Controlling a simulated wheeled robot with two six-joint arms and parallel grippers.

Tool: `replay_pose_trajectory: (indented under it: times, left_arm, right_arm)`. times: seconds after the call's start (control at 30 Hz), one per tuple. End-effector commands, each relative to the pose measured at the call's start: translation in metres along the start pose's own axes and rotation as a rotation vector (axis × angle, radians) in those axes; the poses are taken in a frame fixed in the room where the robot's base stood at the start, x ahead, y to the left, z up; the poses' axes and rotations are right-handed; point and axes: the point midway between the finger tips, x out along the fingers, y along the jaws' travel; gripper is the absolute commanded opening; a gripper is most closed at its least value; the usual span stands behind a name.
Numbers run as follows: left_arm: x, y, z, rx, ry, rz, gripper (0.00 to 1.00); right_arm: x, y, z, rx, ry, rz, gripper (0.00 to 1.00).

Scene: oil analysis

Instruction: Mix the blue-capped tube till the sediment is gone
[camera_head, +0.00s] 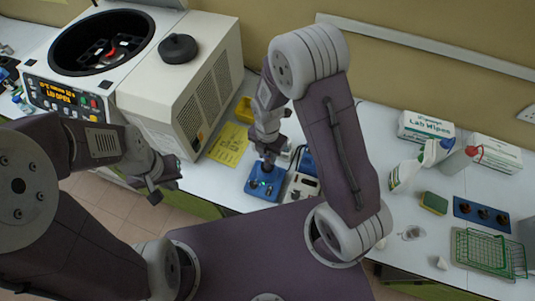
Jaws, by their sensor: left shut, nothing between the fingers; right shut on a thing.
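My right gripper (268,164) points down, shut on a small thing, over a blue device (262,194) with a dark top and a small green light. The held thing is mostly hidden by the fingers and fits the blue-capped tube; its cap colour and any sediment cannot be made out. I cannot tell whether it touches the device's top. My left gripper (154,192) is shut and empty, left of the blue device and in front of the large centrifuge.
The open centrifuge (130,84) stands at the back left, beside a yellow sheet (229,144). A white device (301,187) stands right of the blue one. Farther right are wipes boxes (425,127), a sponge (433,203), a blue rack (482,214) and a green wire basket (487,251).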

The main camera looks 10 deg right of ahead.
Motion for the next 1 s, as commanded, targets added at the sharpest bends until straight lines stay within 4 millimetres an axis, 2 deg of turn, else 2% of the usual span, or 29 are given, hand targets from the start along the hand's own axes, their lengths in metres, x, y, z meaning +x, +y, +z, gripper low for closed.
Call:
replay_pose_trajectory:
  times: [1.0]
  left_arm:
    - [0.0047,-0.0001,0.0005,0.0,0.0,0.0,0.0]
  right_arm:
    - [0.0065,-0.0003,-0.0002,0.0,0.001,-0.001,0.0]
